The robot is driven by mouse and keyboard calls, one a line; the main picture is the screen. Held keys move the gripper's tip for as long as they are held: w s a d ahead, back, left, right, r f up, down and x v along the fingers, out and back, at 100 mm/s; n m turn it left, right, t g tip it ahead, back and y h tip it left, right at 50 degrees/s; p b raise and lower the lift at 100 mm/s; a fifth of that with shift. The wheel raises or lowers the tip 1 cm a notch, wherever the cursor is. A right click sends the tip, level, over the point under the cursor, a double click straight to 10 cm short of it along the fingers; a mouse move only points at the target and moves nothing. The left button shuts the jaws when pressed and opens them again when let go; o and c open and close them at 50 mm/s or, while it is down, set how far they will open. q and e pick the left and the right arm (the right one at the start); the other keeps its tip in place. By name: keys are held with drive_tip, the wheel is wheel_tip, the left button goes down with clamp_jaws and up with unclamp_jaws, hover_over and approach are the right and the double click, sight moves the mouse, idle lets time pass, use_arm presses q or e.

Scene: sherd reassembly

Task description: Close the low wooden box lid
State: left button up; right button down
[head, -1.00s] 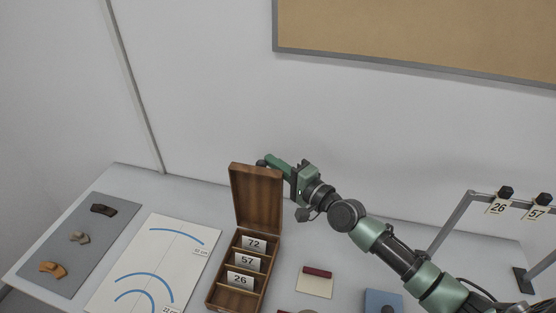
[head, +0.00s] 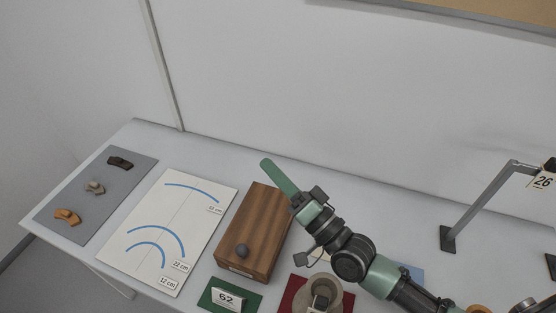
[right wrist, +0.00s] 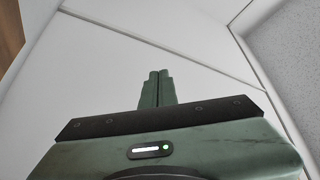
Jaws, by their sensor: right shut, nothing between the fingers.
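The low wooden box (head: 254,230) stands on the table with its lid (head: 262,213) down flat over it, so the inside is hidden. A dark round knob (head: 242,251) shows near the front end of the lid. My right gripper (head: 266,164) is shut and empty, just above the far end of the box in the head view; I cannot tell whether it touches the lid. In the right wrist view its fingers (right wrist: 157,88) are together with nothing between them. My left gripper is not in view.
A white sheet with blue arcs (head: 150,262) lies left of the box. A grey mat (head: 82,215) with several sherds is farther left. A green mat with a "62" card (head: 227,298) and a red mat (head: 291,296) lie in front. A grey stand (head: 478,207) is at right.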

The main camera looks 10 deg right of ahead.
drive_tip(key=shift+s+a+f+n, duration=0.25)
drive_tip(key=shift+s+f+n, duration=0.05)
drive_tip(key=shift+s, duration=0.05)
idle(0.3)
